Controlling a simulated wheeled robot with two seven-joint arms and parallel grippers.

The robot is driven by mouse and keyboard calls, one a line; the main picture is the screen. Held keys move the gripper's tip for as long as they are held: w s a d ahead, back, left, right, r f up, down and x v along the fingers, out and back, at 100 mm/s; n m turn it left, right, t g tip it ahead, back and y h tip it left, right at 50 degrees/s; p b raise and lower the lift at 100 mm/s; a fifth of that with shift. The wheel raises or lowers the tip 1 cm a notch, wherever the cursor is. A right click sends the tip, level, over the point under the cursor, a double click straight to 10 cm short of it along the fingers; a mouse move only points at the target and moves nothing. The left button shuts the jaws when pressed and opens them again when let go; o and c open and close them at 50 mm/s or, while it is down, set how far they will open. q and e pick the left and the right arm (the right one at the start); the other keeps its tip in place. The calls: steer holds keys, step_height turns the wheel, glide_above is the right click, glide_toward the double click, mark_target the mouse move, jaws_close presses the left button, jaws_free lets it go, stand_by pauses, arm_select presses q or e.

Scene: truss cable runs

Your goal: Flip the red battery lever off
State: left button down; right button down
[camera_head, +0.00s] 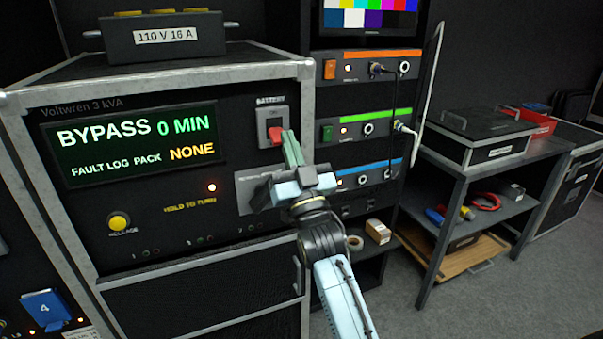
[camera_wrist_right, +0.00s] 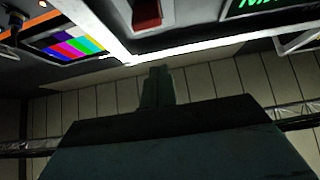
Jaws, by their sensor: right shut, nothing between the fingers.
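The red battery lever (camera_head: 277,131) sits in a pale switch plate under the BATTERY label, on the front of the Voltwren unit (camera_head: 150,260). My right gripper (camera_head: 288,136) is at the lever, its shut green fingers right at or just in front of it. I cannot tell whether they touch. In the right wrist view the lever (camera_wrist_right: 147,12) shows at the top edge, beyond the fingertips (camera_wrist_right: 159,72), with nothing held. The unit's screen (camera_head: 135,140) reads BYPASS 0 MIN and PACK NONE. My left gripper is out of view.
A rack with orange, green and blue striped modules (camera_head: 368,66) stands close to the right. A shelf table (camera_head: 470,150) stands farther right over open floor.

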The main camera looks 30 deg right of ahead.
steer(key=v, duration=0.6)
steer(key=shift+s+f, duration=0.2)
steer(key=shift+s, duration=0.2)
